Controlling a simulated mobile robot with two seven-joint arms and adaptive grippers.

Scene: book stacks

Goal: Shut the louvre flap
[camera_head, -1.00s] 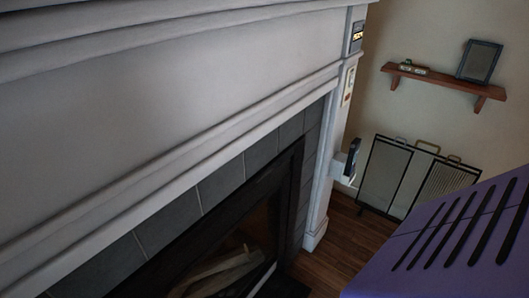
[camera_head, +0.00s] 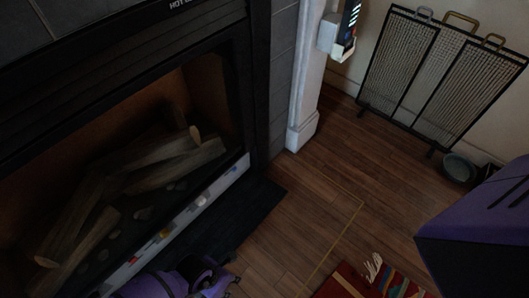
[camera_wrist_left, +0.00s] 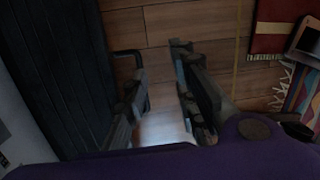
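The louvre flap (camera_head: 235,220) looks like the dark panel lying folded down and out over the floor below the fireplace opening. It also shows in the left wrist view as a dark ribbed panel (camera_wrist_left: 62,75) on the left, with a black loop like a handle at its edge. A pale strip with small coloured parts shows behind it along the fireplace base. My left gripper (camera_head: 208,277) is at the bottom of the head view, near the flap's outer edge. In the left wrist view its fingers (camera_wrist_left: 163,98) are apart, with only floor visible between them. My right gripper is not in view.
The fireplace (camera_head: 130,120) holds several logs behind its dark frame. A white pillar (camera_head: 304,110) stands right of it. A mesh screen (camera_head: 440,80) and a bowl (camera_head: 458,168) are at the back right. A fringed red rug (camera_head: 340,284) lies at the bottom. Wooden floor between is clear.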

